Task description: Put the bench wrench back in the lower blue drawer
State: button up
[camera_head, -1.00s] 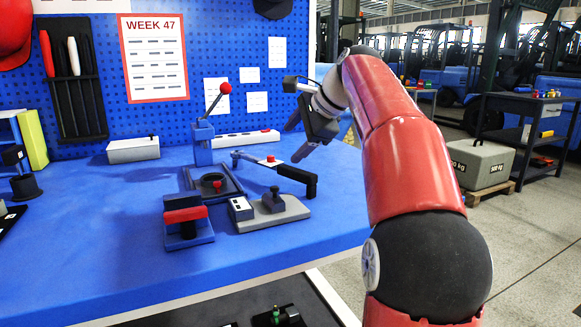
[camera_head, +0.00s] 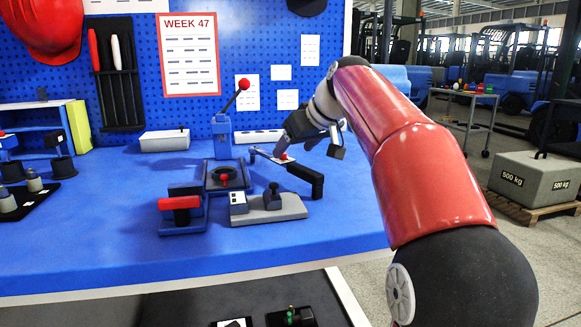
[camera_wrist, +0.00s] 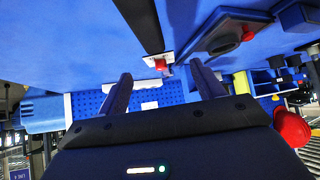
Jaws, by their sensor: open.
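The bench wrench seems to be the long tool lying on the blue bench, with a black handle (camera_head: 306,180) and a pale middle with a red knob. In the wrist view its black handle (camera_wrist: 142,22) runs down to the pale plate with the red knob. My gripper (camera_head: 308,148) is open, just above and behind the wrench's middle. In the wrist view the fingers of my gripper (camera_wrist: 161,72) stand apart, one each side of the red knob in the picture; contact cannot be told. I cannot make out the lower blue drawer.
A lever with a red ball (camera_head: 243,84) rises behind. The bench front (camera_head: 130,262) is clear.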

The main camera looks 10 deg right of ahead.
aim_at(285, 159)
jog(key=x, duration=0.7)
jog(key=shift+f, duration=0.1)
jog(key=shift+s, duration=0.1)
jog(key=c, duration=1.4)
grip_shut()
jog(key=shift+r, duration=0.2)
